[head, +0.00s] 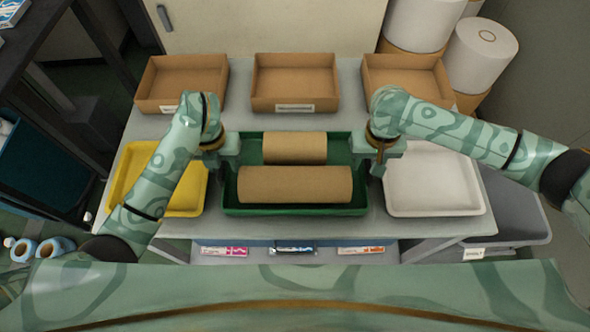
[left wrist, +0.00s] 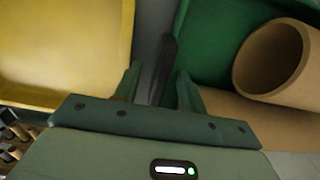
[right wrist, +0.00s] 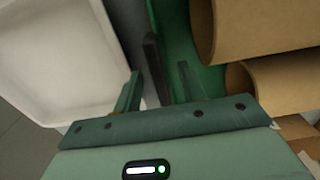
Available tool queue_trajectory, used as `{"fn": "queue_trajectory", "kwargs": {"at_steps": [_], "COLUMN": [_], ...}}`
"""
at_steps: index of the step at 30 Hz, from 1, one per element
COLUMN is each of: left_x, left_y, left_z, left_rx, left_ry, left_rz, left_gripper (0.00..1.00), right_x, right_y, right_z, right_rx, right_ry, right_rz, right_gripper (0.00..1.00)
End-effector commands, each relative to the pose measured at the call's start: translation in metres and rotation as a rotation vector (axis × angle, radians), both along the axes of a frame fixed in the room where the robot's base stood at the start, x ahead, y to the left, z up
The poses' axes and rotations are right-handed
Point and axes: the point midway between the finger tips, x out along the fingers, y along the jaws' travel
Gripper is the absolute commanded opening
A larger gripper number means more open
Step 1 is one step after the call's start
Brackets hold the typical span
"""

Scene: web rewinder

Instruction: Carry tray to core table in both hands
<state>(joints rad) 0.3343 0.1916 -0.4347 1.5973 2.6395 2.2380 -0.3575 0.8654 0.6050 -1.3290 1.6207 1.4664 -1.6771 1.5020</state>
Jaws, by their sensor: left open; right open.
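The green tray (head: 300,211) stands on the table between the yellow and white trays. It holds two brown cardboard cores, a shorter one (head: 295,148) behind and a longer one (head: 295,184) in front. My left gripper (head: 223,165) is at the tray's left end and my right gripper (head: 382,160) is at its right end. In the left wrist view, the open fingers (left wrist: 160,82) stand on either side of a dark upright bar (left wrist: 166,65). In the right wrist view, the open fingers (right wrist: 157,85) stand around a similar dark bar (right wrist: 153,60). Contact is not visible.
A yellow tray (head: 190,208) lies close on the left and a white tray (head: 435,210) close on the right. Three brown boxes (head: 295,87) line the back of the table (head: 350,228). White rolls (head: 480,55) stand behind at right.

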Motion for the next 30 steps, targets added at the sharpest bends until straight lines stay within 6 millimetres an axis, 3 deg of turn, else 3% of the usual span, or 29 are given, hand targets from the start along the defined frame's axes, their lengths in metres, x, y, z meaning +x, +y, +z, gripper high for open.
{"fn": "queue_trajectory", "kwargs": {"at_steps": [6, 14, 18, 19, 30], "left_x": [-0.0001, 0.0000, 0.0000, 0.0000, 0.0005], "left_y": [-0.0009, -0.0006, -0.0005, -0.0005, -0.0005], "left_z": [-0.0116, -0.0122, -0.0121, -0.0121, -0.0091], "left_rx": [-0.002, -0.002, -0.001, -0.001, -0.001], "left_ry": [0.000, -0.001, -0.001, -0.001, -0.003], "left_rz": [0.000, 0.000, 0.000, 0.000, 0.000], "left_gripper": [0.41, 0.41, 0.05, 0.00, 0.00], "right_x": [-0.0001, -0.0001, -0.0001, -0.0001, 0.0006], "right_y": [-0.0002, -0.0002, -0.0002, -0.0002, -0.0001], "right_z": [-0.0118, -0.0124, -0.0122, -0.0122, -0.0091], "right_rx": [-0.001, -0.001, -0.001, -0.001, 0.000], "right_ry": [0.000, 0.000, 0.000, 0.000, -0.003], "right_rz": [0.001, 0.001, 0.001, 0.001, 0.001], "right_gripper": [0.41, 0.41, 0.05, 0.00, 0.00]}}
